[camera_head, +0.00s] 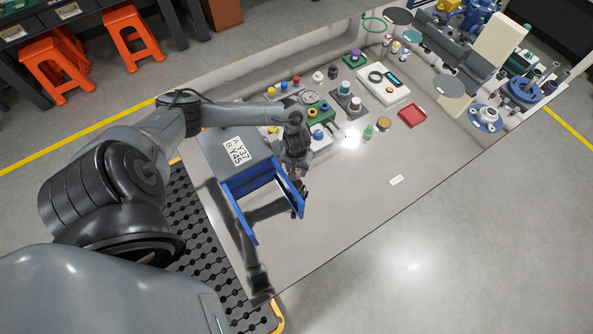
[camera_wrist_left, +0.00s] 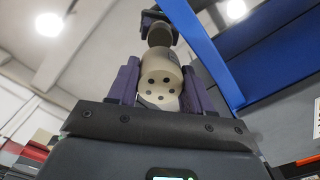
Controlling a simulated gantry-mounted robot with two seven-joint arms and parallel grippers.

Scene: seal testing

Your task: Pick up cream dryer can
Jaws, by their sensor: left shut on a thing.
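In the left wrist view the cream dryer can (camera_wrist_left: 161,68) sits between the two purple fingers of my left gripper (camera_wrist_left: 160,82). Its near end is pale with several dark holes. A dark part lies across its far end. The gripper is shut on the can. In the head view my left gripper (camera_head: 296,170) is beside the blue-framed box (camera_head: 232,187), near its right upper corner, over the table. I cannot make out the can there. My right gripper is not in view.
The grey table (camera_head: 345,205) is clear towards its front right. A blue frame passes close in the wrist view.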

